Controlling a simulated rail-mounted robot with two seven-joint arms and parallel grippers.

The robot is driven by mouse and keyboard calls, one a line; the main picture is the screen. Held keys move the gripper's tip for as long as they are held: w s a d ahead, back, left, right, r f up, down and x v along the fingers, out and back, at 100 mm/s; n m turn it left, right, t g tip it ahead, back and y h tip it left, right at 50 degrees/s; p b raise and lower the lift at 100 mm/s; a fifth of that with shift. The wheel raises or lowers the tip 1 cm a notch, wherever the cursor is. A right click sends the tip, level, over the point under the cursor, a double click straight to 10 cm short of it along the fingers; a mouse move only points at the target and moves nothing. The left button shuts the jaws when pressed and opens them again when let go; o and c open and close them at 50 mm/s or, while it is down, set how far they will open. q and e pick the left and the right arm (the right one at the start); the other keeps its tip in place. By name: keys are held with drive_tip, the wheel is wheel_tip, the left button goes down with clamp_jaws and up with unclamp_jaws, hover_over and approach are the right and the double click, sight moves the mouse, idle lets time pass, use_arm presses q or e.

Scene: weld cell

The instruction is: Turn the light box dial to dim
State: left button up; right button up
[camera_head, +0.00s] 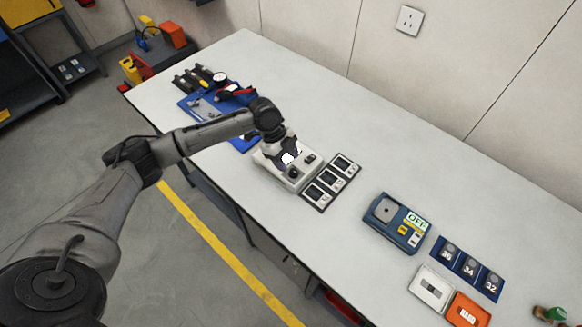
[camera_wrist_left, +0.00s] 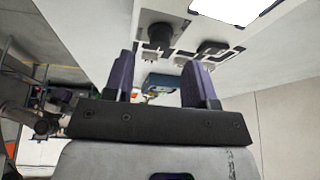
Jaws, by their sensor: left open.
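The light box (camera_head: 272,174) is a white box on the bench with a bright lit panel (camera_head: 291,158). A dark round dial (camera_head: 293,173) sits on its front part, beside a second dark control (camera_head: 309,157). My left gripper (camera_head: 287,152) is over the box, open and empty, and partly covers it. In the left wrist view, the dial (camera_wrist_left: 160,35) shows beyond the gap between the two purple fingers (camera_wrist_left: 160,72), apart from them. The second control (camera_wrist_left: 212,47) and the lit panel (camera_wrist_left: 235,8) are to its right. The dial's setting is too small to read.
A strip of three framed cards (camera_head: 331,182) lies just right of the box. Farther right are a blue device marked OFF (camera_head: 397,222), number plates (camera_head: 468,267) and white and orange trays (camera_head: 431,288). A blue mat with tools (camera_head: 205,104) lies at the left.

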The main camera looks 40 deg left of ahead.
sight(293, 171)
use_arm(q)
drive_tip(key=shift+x, duration=2)
drive_tip(key=shift+r, duration=0.1)
drive_tip(key=c, duration=0.9)
